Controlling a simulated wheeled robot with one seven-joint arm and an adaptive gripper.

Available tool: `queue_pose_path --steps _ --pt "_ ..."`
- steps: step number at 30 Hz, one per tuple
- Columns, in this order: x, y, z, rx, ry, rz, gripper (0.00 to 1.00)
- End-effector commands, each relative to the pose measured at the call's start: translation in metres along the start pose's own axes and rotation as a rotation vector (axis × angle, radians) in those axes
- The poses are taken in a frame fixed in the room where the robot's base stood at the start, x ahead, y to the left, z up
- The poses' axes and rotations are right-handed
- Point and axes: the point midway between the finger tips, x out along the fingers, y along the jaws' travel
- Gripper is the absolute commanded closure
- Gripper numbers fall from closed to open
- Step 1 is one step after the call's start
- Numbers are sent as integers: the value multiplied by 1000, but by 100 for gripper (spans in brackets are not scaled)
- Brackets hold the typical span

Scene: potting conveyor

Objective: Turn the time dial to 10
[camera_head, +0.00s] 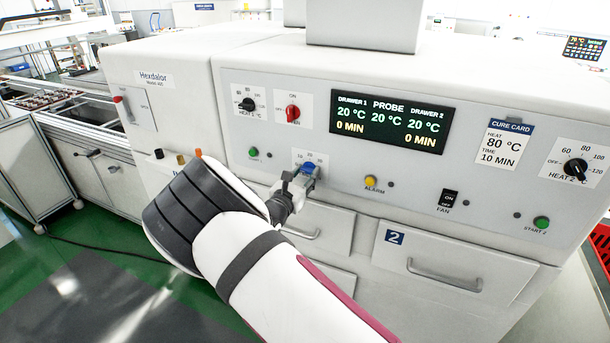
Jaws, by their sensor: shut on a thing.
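The time dial (309,168) is a small blue knob low on the machine's front panel, below and left of the display. Marks that look like 10, 20 and 30 show on the white plate above it; its pointer cannot be made out. My gripper (299,182) reaches the dial from the lower left and is shut on it. My arm hides the area below and left. The dark display (388,122) reads 20 °C for drawer 1, probe and drawer 2, and 0 MIN for both drawers. The cure card (502,145) reads heat 80 °C, time 10 MIN.
The heat 1 knob (247,105), red switch (292,113) and green button (253,152) are left of the display. Drawer handles (445,275) protrude below.

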Motion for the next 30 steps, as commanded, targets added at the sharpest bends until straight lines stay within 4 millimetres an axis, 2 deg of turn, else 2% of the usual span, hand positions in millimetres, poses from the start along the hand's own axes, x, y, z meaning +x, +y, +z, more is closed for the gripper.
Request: queue_pose_path --steps 18,30 --pt "-1 1 0 484 1 0 93" --pt "-1 2 0 671 2 0 93"
